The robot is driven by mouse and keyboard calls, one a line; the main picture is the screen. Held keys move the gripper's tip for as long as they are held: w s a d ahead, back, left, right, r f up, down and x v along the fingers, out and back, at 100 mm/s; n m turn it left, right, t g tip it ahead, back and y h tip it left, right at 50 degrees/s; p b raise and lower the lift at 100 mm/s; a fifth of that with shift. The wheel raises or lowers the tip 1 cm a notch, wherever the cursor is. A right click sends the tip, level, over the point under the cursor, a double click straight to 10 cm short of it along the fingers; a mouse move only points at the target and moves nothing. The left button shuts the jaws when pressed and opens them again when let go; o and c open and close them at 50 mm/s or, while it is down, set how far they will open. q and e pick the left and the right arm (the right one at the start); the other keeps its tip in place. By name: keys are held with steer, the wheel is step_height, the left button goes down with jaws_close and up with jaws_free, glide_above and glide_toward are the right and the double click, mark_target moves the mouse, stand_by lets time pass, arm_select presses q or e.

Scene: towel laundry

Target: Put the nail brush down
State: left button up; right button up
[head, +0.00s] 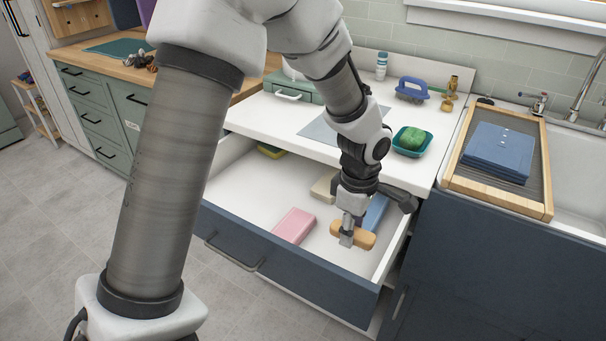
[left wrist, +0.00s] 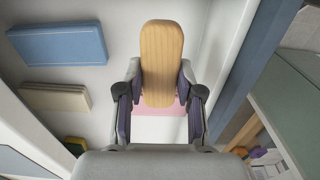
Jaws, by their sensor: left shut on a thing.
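The nail brush (head: 366,238), with a tan wooden body, is held in my left gripper (head: 347,229) inside the open drawer (head: 250,190), near its front right part. In the left wrist view the nail brush (left wrist: 161,50) sits between the two fingers of the left gripper (left wrist: 161,85), its long side running away from the camera. Its bristles are hidden. I cannot tell whether it touches the drawer floor. My right gripper is not in view.
In the drawer lie a pink block (head: 294,226), a blue block (head: 376,212), a cream block (head: 323,187) and a yellow-green sponge (head: 270,151). Bare floor shows between them. Above stand a teal dish (head: 425,151) with green soap and a blue-handled brush (head: 412,88).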

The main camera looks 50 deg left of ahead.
arm_select(q)
steer(key=f, duration=0.9)
steer(key=shift+s+f, duration=0.15)
steer(key=shift+s, duration=0.05)
steer(key=shift+f+b, duration=0.1)
steer(key=shift+b, duration=0.3)
steer(key=o, duration=1.1)
steer(key=shift+r+p, duration=0.3)
steer(key=shift+r, duration=0.05)
step_height(320, 180, up, 12)
steer(key=shift+f+p, duration=0.15)
steer(key=shift+p, duration=0.35)
